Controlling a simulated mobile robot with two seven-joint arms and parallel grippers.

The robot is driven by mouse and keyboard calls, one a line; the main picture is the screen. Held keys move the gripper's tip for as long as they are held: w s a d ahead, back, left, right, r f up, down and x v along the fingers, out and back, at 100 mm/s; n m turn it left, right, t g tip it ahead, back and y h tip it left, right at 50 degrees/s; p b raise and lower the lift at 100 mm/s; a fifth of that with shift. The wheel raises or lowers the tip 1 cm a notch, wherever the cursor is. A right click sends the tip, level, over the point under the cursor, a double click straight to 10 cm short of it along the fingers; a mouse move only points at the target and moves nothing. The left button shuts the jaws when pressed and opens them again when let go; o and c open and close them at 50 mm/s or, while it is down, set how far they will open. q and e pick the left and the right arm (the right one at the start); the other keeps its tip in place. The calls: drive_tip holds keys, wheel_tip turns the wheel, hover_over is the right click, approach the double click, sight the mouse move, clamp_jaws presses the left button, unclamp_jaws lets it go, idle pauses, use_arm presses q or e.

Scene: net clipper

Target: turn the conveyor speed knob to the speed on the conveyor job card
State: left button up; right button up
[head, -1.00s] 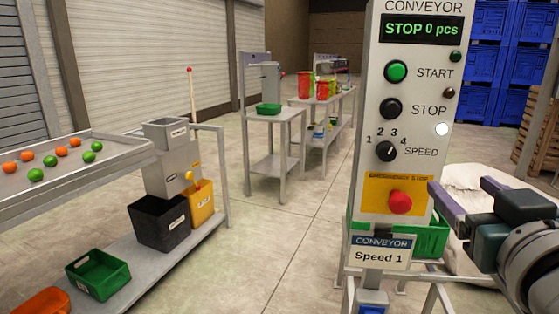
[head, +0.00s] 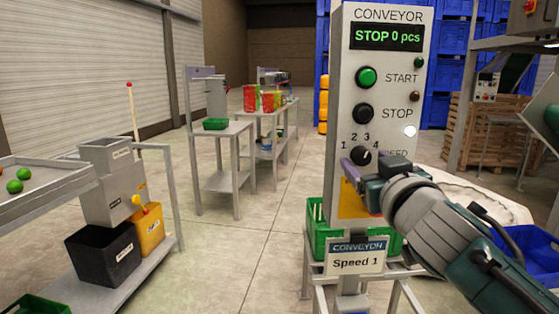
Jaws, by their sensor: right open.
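The black conveyor speed knob (head: 362,155) is on the grey control panel (head: 345,90), below the STOP button. Its white mark points up and right, toward the 4 side of the 1-to-4 scale. The conveyor job card (head: 355,262) hangs below the panel and reads "Speed 1". My right gripper (head: 364,167) is open and comes in from the lower right, with its fingers close to the knob's lower edge. I cannot tell whether they touch it. The gripper hides most of the emergency stop area and part of the SPEED label. My left gripper is not in view.
The green START button (head: 366,77) and black STOP button (head: 363,113) are above the knob. The display (head: 387,37) reads "STOP 0 pcs". A green crate (head: 317,214) is behind the panel.

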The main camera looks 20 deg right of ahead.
drive_tip(key=shift+w, duration=0.2)
drive_tip(key=shift+c, duration=0.2)
clamp_jaws()
idle(0.4)
